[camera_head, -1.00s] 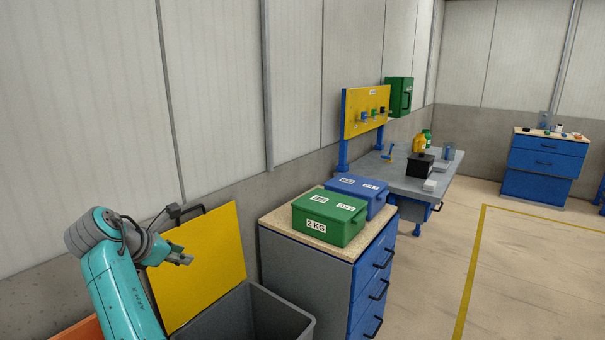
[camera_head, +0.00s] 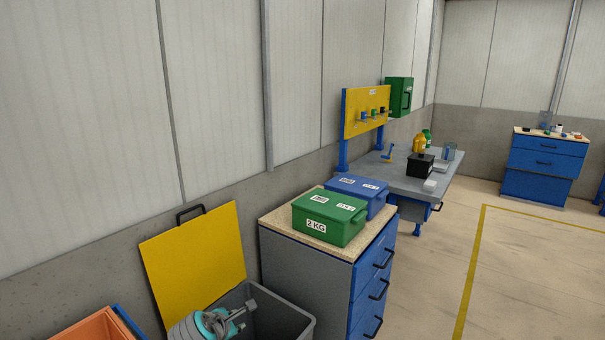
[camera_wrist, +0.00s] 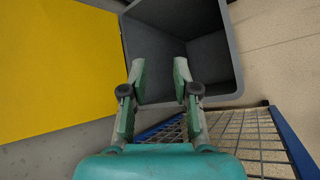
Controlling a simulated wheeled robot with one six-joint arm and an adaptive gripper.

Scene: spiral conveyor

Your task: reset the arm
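My gripper (camera_wrist: 160,82) shows in the wrist view with its two fingers apart and nothing between them. In the head view my gripper (camera_head: 243,314) is low at the bottom edge, in front of or over the grey bin (camera_head: 300,323). The wrist view looks down into the grey bin (camera_wrist: 236,60). The part of its inside that shows is bare. Most of my arm is out of the head view, below its bottom edge.
A yellow panel (camera_head: 195,262) with a black handle leans behind the bin. An orange bin (camera_head: 95,328) is at lower left. A drawer cabinet (camera_head: 305,277) right of the bin carries a green box (camera_head: 330,217) and a blue box (camera_head: 357,187). A mesh basket (camera_wrist: 225,135) shows in the wrist view.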

